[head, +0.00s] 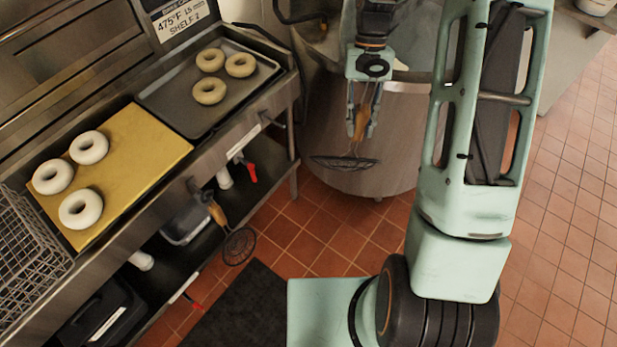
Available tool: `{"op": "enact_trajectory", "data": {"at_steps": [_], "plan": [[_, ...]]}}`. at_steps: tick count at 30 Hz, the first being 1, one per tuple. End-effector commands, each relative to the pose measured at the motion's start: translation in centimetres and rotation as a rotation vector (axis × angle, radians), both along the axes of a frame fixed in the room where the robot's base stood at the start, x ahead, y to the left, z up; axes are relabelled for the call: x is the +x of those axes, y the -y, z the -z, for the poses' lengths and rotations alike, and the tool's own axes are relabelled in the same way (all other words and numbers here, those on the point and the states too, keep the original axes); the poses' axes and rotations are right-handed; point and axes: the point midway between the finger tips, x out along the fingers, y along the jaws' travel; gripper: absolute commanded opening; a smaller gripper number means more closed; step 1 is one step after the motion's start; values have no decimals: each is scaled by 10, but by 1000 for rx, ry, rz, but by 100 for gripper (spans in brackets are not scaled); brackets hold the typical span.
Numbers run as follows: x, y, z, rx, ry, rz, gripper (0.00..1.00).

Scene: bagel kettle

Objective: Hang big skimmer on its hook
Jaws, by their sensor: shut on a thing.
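The big skimmer (344,162) has a wooden handle and a dark round wire head. My gripper (361,127) points down and is shut on its handle, with the head hanging below the fingers in front of the steel kettle. A second skimmer (239,246) with a wooden handle hangs from a hook at the counter's front edge. To its right, another hook or peg (277,119) sticks out from the counter front and looks empty. I cannot tell from the picture which hook belongs to the big skimmer.
The steel kettle (400,140) stands behind the gripper. The counter at left holds a yellow board (150,145) and a dark tray (245,70), each with three bagels. A wire basket (25,255) is at the left edge. Tiled floor lies between counter and kettle.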

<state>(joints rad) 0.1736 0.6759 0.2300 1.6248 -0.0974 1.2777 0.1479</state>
Motion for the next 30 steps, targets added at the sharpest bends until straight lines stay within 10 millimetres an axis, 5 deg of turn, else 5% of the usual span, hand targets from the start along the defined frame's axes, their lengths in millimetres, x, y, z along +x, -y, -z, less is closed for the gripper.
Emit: {"op": "enact_trajectory", "data": {"at_steps": [6,30], "plan": [[8,-14,54,2,-3,194,0],[42,-66,209,8,-11,1039,0]]}}
